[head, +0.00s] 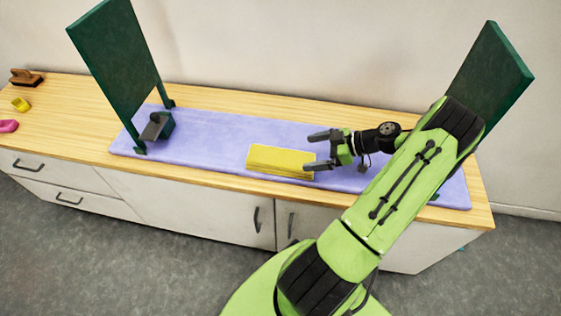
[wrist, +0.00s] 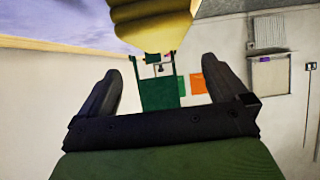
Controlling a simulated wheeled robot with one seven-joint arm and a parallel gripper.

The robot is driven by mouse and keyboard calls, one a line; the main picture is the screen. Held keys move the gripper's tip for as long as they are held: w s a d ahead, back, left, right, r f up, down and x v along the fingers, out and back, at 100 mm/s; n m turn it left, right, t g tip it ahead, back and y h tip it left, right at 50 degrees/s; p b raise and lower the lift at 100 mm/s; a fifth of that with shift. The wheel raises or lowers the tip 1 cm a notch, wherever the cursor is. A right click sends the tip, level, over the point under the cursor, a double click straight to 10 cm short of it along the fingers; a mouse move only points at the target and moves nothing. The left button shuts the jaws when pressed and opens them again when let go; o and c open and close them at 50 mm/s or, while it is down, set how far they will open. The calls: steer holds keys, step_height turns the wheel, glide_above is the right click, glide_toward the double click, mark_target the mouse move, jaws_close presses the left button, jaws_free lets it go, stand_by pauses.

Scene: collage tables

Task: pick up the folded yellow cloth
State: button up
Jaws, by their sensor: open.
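The folded yellow cloth (head: 278,161) lies flat as a long block near the front edge of the lilac mat (head: 205,139). My gripper (head: 309,151) is at the cloth's right end, with its fingers pointing left and spread open. In the head view the nearer finger overlaps the cloth's right end; I cannot tell whether they touch. In the wrist view the cloth (wrist: 153,22) shows at the top, beyond the open fingertips (wrist: 160,68), with nothing held between them.
Dark green upright panels stand at the left (head: 115,70) and right (head: 492,75) of the mat. A small grey-green object (head: 158,126) sits by the left panel. A brush (head: 26,77), a yellow item (head: 21,103) and a pink item (head: 8,126) lie at the far left.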

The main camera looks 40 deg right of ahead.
mark_target(285, 157)
steer(key=b+x, duration=0.2)
steer(key=x, duration=0.7)
steer(key=shift+w+a+f, duration=0.15)
steer(key=shift+w+f, duration=0.05)
steer(key=c, duration=0.9)
